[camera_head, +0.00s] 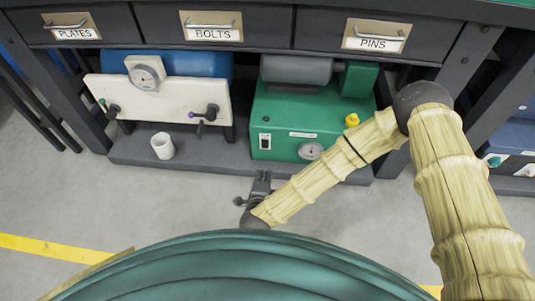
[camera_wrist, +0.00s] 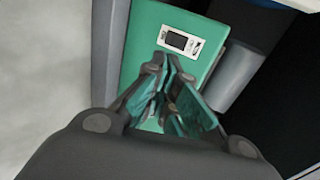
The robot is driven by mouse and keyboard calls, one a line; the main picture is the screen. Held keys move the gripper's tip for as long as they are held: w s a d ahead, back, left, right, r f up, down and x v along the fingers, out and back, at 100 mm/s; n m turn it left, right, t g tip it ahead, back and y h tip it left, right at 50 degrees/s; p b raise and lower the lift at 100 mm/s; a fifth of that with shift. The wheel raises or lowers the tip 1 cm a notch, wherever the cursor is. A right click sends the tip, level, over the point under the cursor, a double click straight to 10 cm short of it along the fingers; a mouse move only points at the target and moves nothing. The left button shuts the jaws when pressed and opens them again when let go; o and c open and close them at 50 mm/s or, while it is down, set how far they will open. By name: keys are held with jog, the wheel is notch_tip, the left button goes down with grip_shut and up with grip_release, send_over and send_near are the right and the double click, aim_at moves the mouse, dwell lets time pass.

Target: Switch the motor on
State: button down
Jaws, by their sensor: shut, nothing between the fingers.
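The green motor unit (camera_head: 285,115) stands on the low dark shelf, with a grey cylindrical motor (camera_head: 297,69) on top. Its front carries a small switch plate (camera_head: 265,141) with a dark rocker in a white surround. The switch also shows in the wrist view (camera_wrist: 177,41), just beyond the fingertips. My gripper (camera_head: 263,174) is in front of and below the green unit, apart from the switch in the head view. In the wrist view my gripper (camera_wrist: 165,62) has its fingers together with nothing between them. Which way the rocker is set is too small to tell.
Labelled drawers (camera_head: 210,27) hang above. The floor in front is clear.

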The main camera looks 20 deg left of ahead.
jog(key=b, duration=0.7)
send_near(265, 144)
jog(key=w+f, duration=0.4)
jog(key=f, duration=0.1)
jog(key=shift+w+a+b, duration=0.2)
jog(key=shift+w+b, duration=0.1)
jog(key=shift+w, duration=0.7)
jog(key=shift+r, duration=0.1)
